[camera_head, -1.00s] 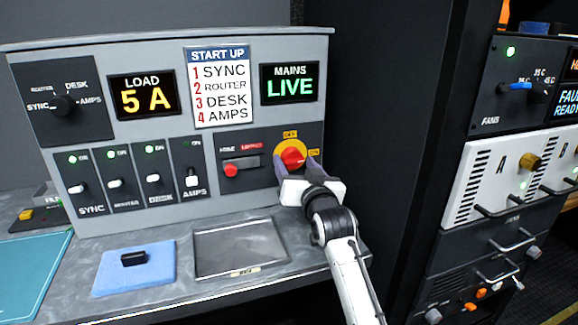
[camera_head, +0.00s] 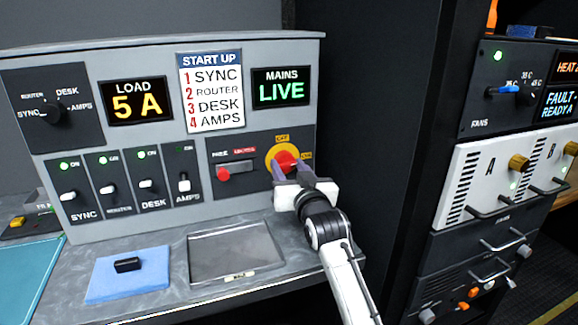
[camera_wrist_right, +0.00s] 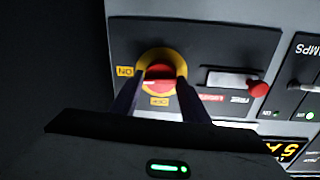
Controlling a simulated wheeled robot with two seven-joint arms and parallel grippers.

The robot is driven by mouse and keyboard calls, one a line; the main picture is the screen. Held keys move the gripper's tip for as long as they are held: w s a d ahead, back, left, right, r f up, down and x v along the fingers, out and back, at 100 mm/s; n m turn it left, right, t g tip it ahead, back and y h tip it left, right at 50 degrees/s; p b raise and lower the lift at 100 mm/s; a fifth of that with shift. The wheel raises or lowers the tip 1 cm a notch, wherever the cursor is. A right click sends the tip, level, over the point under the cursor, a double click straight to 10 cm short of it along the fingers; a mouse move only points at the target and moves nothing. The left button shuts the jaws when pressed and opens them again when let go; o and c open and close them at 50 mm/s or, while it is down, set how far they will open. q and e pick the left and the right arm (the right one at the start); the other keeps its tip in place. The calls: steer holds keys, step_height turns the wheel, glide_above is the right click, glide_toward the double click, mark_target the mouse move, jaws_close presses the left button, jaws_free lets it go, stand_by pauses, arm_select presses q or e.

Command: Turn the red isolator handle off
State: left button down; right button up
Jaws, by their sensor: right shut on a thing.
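The red isolator handle (camera_head: 285,160) sits on a yellow round plate (camera_head: 272,153) on the grey panel, with an OFF label above it and an ON label to its right. My right gripper (camera_head: 291,172) is at the handle, its two fingers on either side, shut on it. In the right wrist view the red handle (camera_wrist_right: 159,78) shows between the fingertips, its bar lying across between the OFF and ON labels' sides. The mains display (camera_head: 281,88) reads LIVE in green. My left gripper is not in view.
Left of the isolator are a red slider (camera_head: 223,173) and several breaker switches with green lights. The load display (camera_head: 138,102) reads 5 A. A blue cloth (camera_head: 125,285) with a black block and a grey tray (camera_head: 236,270) lie on the desk. A rack (camera_head: 470,190) stands at right.

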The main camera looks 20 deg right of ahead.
steer(key=n+p, duration=0.1)
steer(key=n, duration=0.1)
steer(key=shift+n, duration=0.3)
steer(key=n+p, duration=0.2)
steer(key=n, duration=0.3)
steer(key=shift+a+n+t, duration=0.1)
steer(key=shift+n+t, duration=0.2)
steer(key=n+y, duration=0.1)
steer(key=n, duration=0.3)
steer(key=shift+f+n+p, duration=0.15)
steer(key=shift+n+p, duration=0.15)
steer(key=shift+p, duration=0.05)
steer(key=n, duration=0.4)
steer(key=shift+p, duration=0.3)
steer(key=shift+f+n, duration=0.1)
steer(key=shift+n, duration=0.4)
steer(key=o, duration=1)
steer(key=shift+o, duration=0.2)
steer(key=shift+s, duration=0.1)
steer(key=s, duration=1)
steer(key=shift+d+f, duration=0.25)
steer(key=shift+f, duration=0.05)
